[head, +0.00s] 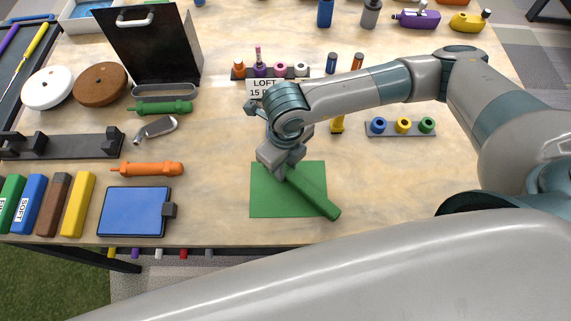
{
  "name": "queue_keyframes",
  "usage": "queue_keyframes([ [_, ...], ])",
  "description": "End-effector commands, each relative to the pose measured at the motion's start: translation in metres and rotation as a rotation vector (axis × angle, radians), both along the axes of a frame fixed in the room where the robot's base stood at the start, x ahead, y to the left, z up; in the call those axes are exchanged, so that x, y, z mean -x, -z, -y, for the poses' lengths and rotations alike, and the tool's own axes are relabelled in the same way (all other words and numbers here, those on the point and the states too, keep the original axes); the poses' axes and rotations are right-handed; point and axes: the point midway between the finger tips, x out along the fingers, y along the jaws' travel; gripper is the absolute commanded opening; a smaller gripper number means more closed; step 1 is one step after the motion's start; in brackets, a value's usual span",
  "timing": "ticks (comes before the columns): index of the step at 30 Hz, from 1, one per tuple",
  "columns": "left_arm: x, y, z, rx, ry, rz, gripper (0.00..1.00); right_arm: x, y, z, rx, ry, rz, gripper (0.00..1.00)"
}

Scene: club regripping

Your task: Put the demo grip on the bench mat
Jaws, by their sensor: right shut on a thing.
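The demo grip, a dark green tapered tube (315,194), lies diagonally over the green bench mat (264,203). Its thick end points to the lower right, near the mat's front right corner. My right gripper (287,170) comes down from above and is shut on the grip's upper left end. The fingers and that end of the grip are mostly hidden by the wrist. I cannot tell whether the grip touches the mat or is held just above it. My left gripper is not in view.
A blue notebook-like box (134,211) and an orange tool (148,169) lie left of the mat. A "LOFT" card (263,86) and a holder with coloured rings (400,129) stand behind. The bench right of the mat is clear. The front edge (230,242) is close.

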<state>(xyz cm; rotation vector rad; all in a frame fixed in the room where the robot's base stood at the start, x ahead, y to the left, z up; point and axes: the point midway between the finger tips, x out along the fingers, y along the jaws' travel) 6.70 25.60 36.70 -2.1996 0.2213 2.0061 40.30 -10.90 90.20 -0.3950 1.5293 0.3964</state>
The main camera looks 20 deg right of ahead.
Motion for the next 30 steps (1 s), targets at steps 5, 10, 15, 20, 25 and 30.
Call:
queue_keyframes([
  [5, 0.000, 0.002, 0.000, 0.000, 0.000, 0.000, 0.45, 0.000, 0.001, 0.000, 0.000, 0.000, 0.000, 0.42],
  [10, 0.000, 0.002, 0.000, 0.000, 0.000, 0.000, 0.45, 0.000, 0.001, 0.000, 0.000, 0.000, 0.000, 0.42],
  [15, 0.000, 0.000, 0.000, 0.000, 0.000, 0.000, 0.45, 0.000, 0.000, 0.000, 0.000, 0.000, 0.000, 0.42],
  [20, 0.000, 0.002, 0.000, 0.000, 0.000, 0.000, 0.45, 0.000, -0.004, 0.000, -0.002, 0.000, 0.001, 0.42],
  [25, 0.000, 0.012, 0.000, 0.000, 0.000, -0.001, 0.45, 0.000, -0.024, -0.001, -0.003, -0.002, 0.003, 0.42],
  [30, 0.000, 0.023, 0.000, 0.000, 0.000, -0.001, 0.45, -0.001, -0.054, -0.001, -0.003, -0.002, 0.004, 0.42],
])
